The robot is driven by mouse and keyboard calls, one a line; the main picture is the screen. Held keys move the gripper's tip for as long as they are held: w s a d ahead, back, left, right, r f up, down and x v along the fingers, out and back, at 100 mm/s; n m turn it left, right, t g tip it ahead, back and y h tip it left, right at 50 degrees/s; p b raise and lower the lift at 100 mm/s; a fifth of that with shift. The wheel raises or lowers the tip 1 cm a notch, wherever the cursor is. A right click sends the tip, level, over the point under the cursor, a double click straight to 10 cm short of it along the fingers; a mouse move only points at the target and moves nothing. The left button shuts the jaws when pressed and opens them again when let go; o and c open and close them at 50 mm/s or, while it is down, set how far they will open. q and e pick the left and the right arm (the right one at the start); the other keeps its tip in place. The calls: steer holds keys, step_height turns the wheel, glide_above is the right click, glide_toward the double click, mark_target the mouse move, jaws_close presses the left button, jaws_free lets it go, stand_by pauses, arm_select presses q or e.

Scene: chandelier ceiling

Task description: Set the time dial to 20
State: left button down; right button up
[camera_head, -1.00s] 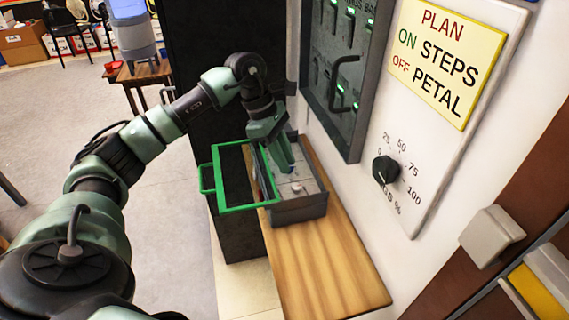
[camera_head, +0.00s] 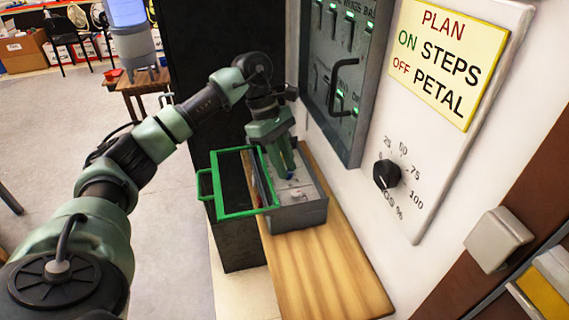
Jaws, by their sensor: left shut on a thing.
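A black round dial (camera_head: 387,174) is on the white wall panel at right, with marks 25, 50, 75 and 100 and a % sign around it. Its short white pointer mark is at its lower left. No dial labelled as a time dial can be made out. My left gripper (camera_head: 284,168) points down at the grey box (camera_head: 300,215) on the wooden table, well left of and away from the wall dial. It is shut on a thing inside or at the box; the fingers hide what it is. My right gripper is not in view.
A green-rimmed dark bin (camera_head: 238,213) stands against the table's left side. The wooden table (camera_head: 325,262) is bare in front of the box. A grey breaker panel (camera_head: 340,85) with a handle and a yellow sign (camera_head: 440,55) are on the wall.

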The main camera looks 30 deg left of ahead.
arm_select(q)
steer(key=c, duration=1.3)
jaws_free()
steer(key=shift+o, duration=0.2)
steer(key=b+v, duration=0.1)
steer(key=v, duration=0.7)
steer(key=shift+w+d+f, duration=0.1)
